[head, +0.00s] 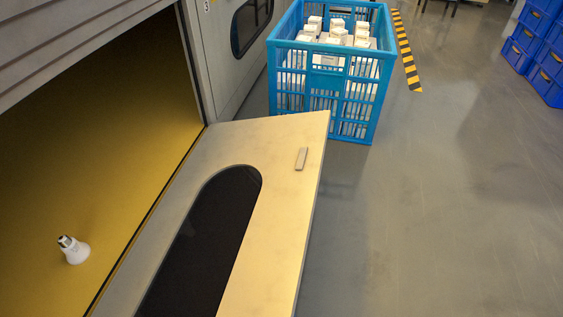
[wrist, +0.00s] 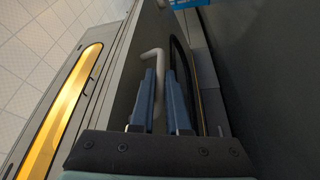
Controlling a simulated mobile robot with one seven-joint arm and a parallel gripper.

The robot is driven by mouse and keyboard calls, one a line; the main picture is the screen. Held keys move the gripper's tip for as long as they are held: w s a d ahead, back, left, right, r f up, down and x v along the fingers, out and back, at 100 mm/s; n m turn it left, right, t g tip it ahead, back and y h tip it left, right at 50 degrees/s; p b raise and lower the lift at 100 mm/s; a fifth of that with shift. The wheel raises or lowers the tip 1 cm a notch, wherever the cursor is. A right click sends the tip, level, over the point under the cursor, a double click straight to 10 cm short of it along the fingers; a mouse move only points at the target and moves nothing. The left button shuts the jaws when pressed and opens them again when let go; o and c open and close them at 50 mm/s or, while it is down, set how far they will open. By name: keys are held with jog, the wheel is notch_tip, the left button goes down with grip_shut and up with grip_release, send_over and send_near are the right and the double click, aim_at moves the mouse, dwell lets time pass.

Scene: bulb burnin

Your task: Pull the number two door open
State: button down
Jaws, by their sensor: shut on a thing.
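The door (head: 285,150) stands swung out from the cabinet in the head view. Its pale face has a dark rounded window (head: 205,240) and a small grey block (head: 301,158) near the free edge. I see no number on it. The yellow-lined opening (head: 90,130) beside it is exposed. In the wrist view, my gripper (wrist: 161,78) has its blue fingers on both sides of a pale bent bar handle (wrist: 157,58) and is shut on it. The handle sits on the grey door panel (wrist: 127,75). My gripper is hidden in the head view.
A white bulb (head: 75,251) is on the yellow floor inside the opening. A blue crate (head: 368,105) of white boxes stands just beyond the door. Another windowed door (head: 225,70) adjoins behind. The grey floor (head: 440,220) at right is clear; blue bins (head: 545,55) are stacked far right.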

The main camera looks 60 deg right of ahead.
jog(key=shift+w+a+f, duration=0.1)
jog(key=shift+f, duration=0.35)
jog(key=c, duration=1.1)
grip_release()
jog(key=shift+o, duration=0.9)
jog(key=p+v, duration=0.4)
jog(key=v, duration=0.9)
jog(key=shift+p, duration=0.4)
jog(key=shift+f, duration=0.1)
